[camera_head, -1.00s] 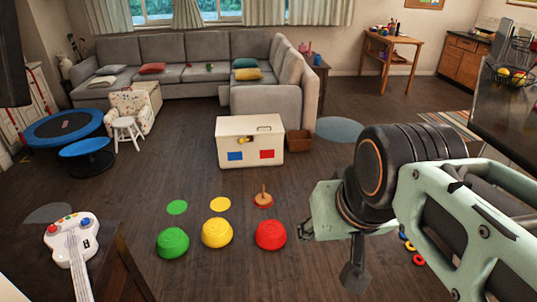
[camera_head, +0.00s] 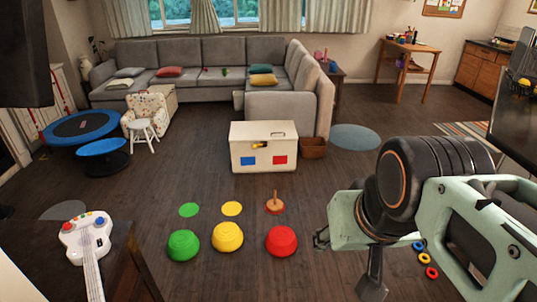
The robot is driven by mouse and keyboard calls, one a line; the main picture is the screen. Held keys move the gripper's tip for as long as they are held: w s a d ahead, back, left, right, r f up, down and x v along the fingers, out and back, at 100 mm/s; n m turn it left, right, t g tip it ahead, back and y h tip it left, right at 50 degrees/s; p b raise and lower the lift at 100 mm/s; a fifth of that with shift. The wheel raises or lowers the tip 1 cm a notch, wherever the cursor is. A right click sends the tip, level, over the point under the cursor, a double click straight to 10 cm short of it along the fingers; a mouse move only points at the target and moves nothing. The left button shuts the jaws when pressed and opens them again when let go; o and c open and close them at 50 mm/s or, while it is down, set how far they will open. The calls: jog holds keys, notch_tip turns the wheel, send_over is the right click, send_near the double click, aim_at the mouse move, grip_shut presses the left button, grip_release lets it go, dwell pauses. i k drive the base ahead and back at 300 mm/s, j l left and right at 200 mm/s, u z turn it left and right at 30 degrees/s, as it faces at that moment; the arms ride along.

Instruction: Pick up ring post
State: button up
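The ring post (camera_head: 275,204) stands upright on the floor, a short wooden peg on a round base, just behind the red dome (camera_head: 281,241). It looks empty of rings. My gripper (camera_head: 345,262) hangs at the right of the head view, to the right of the ring post and nearer to me, apart from it. Several coloured rings (camera_head: 426,258) lie on the floor at the right, partly behind my arm.
A yellow dome (camera_head: 228,236) and a green dome (camera_head: 183,245) stand left of the red one, with flat discs behind them. A white chest (camera_head: 264,155) stands farther back. A dark table with a toy guitar (camera_head: 87,241) is at the left front. Floor between is clear.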

aim_at(274, 205)
jog(key=i+l+z, duration=0.35)
jog(key=i+z, duration=0.65)
jog(key=i, duration=0.9)
jog(key=i+u, duration=0.35)
jog(key=i, duration=0.15)
jog(key=i+l+u, duration=0.2)
jog(key=i+u, duration=0.15)
jog(key=i, duration=0.15)
jog(key=i+u, duration=0.2)
jog(key=u, duration=0.15)
jog(key=i+l+u, duration=0.1)
jog(key=u, duration=0.25)
jog(key=i+l+u, duration=0.15)
jog(key=i+u, duration=0.15)
jog(key=i+l+u, duration=0.1)
jog(key=i+u, duration=0.15)
jog(key=u, duration=0.2)
jog(key=i+l+u, duration=0.2)
jog(key=u, duration=0.25)
jog(key=i+l+u, duration=0.15)
jog(key=l+u, duration=0.15)
jog(key=u, duration=0.15)
jog(key=i+l+u, duration=0.1)
jog(key=l+u, duration=0.2)
jog(key=u, duration=0.2)
